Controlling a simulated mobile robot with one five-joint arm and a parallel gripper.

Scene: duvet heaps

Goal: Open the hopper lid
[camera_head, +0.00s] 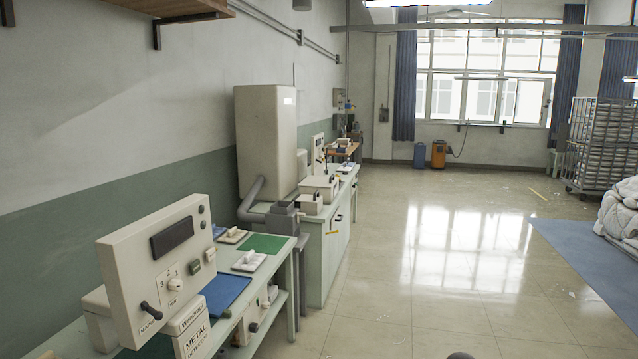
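No part that I can clearly tell as a hopper lid shows. Whether either is the hopper, I cannot tell. My gripper is not in view.
A metal detector panel (160,265) with a dial and lever fills the near left, on a bench (291,270). The glossy floor (400,265) is open ahead. A duvet heap (620,213) lies on a blue mat (590,258) at right, near a loaded rack (600,145).

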